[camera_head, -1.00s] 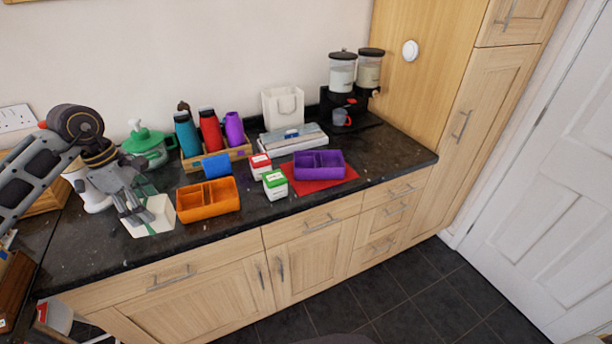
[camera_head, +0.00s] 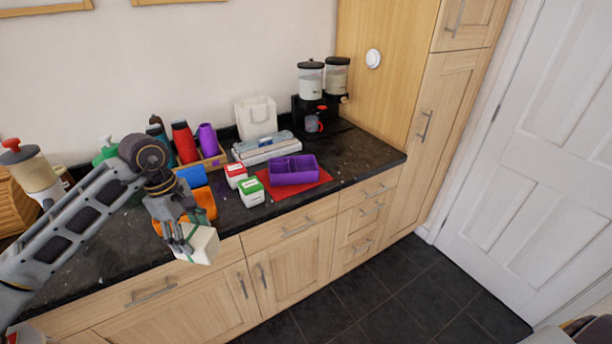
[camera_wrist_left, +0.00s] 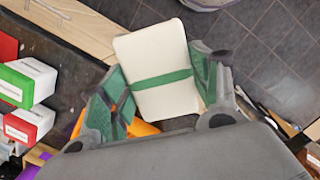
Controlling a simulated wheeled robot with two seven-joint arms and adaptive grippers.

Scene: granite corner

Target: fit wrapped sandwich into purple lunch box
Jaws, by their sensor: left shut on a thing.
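The wrapped sandwich (camera_head: 201,245) is a white block with a green band. My left gripper (camera_head: 186,238) is shut on it and holds it in the air around the counter's front edge. In the left wrist view the sandwich (camera_wrist_left: 158,70) sits between the two green-padded fingers of the left gripper (camera_wrist_left: 160,88). The purple lunch box (camera_head: 294,169) is open, has compartments and rests on a red mat (camera_head: 322,181), to the right of the gripper. Only a corner of purple shows low in the left wrist view. My right gripper is not seen.
An orange box (camera_head: 204,200) is partly hidden behind my left gripper. A red-lidded carton (camera_head: 235,175) and a green-lidded carton (camera_head: 251,192) stand between the gripper and the lunch box. Bottles (camera_head: 184,143), a white bag (camera_head: 256,118) and a dispenser (camera_head: 311,82) stand behind.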

